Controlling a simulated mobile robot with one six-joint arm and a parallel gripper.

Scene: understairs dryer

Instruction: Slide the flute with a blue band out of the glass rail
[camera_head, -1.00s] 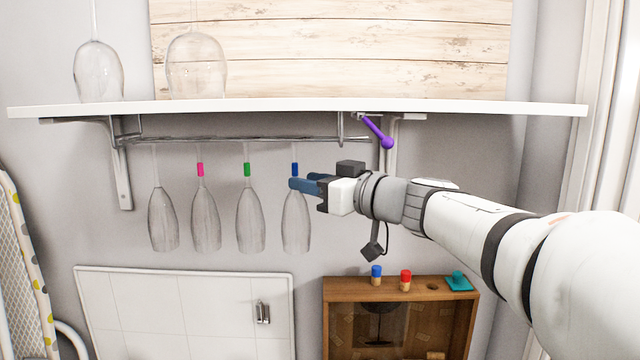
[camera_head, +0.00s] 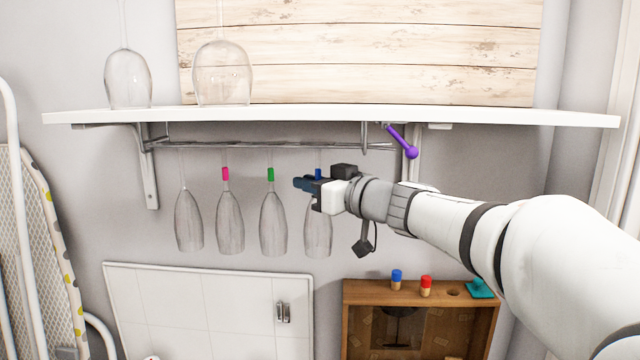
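The flute with a blue band (camera_head: 318,235) hangs bowl down, the rightmost of the flutes on the glass rail (camera_head: 280,145) under the shelf. Its blue band (camera_head: 318,173) shows just above my gripper's fingers. My gripper (camera_head: 301,184) reaches in from the right at stem height, just below the band. Its fingers overlap the stem in this view, with their tips a little to the left of it. The fingers and gripper body hide part of the stem and upper bowl. I cannot tell whether the fingers are closed on the stem.
Flutes with a green band (camera_head: 270,174), a pink band (camera_head: 225,174) and no visible band (camera_head: 187,220) hang to the left. A purple-knobbed lever (camera_head: 403,143) sits by the rail's right end. Two glasses stand on the shelf (camera_head: 330,117). A wooden box (camera_head: 362,292) is below.

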